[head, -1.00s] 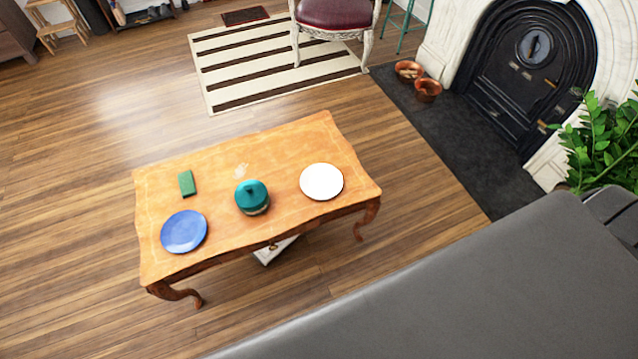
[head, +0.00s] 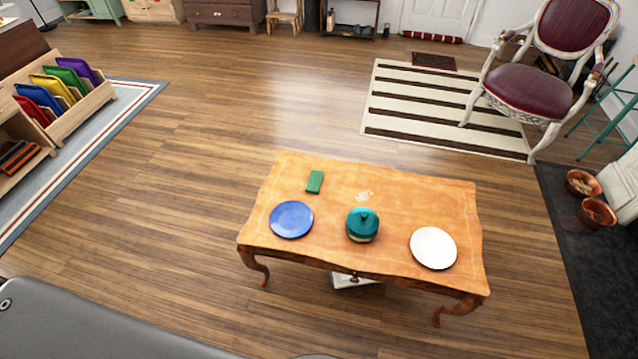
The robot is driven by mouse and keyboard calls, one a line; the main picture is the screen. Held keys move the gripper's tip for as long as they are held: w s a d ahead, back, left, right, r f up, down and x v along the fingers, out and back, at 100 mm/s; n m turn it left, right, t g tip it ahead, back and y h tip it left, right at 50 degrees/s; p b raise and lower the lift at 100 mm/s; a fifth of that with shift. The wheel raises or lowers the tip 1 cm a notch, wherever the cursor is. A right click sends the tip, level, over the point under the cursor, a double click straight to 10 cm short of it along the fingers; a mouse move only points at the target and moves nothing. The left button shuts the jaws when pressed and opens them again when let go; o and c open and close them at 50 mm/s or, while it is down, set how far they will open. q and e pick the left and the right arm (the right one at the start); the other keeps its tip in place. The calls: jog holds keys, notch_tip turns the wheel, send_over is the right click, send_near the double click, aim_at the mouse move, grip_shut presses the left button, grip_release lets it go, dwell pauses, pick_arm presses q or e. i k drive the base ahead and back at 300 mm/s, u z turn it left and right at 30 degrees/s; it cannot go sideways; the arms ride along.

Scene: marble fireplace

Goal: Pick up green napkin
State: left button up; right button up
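The green napkin (head: 315,182) lies folded as a small rectangle on the wooden table (head: 420,195), toward its far left part. A blue plate (head: 291,219) lies in front of it and a little left, apart from it. A teal lidded pot (head: 362,225) stands to the right of the napkin and nearer to me. Neither of my grippers shows in the head view, so their state is hidden.
A white plate (head: 433,248) lies on the table's right part. A grey sofa-like surface (head: 90,325) fills the lower left corner. A red armchair (head: 530,85) stands at the back right on a striped rug (head: 415,105). Wooden floor left of the table is clear.

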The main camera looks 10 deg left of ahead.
aim_at(316, 177)
jog(key=u, duration=2.6)
jog(key=k, duration=1.4)
jog(key=z, duration=1.85)
jog(key=i, duration=0.5)
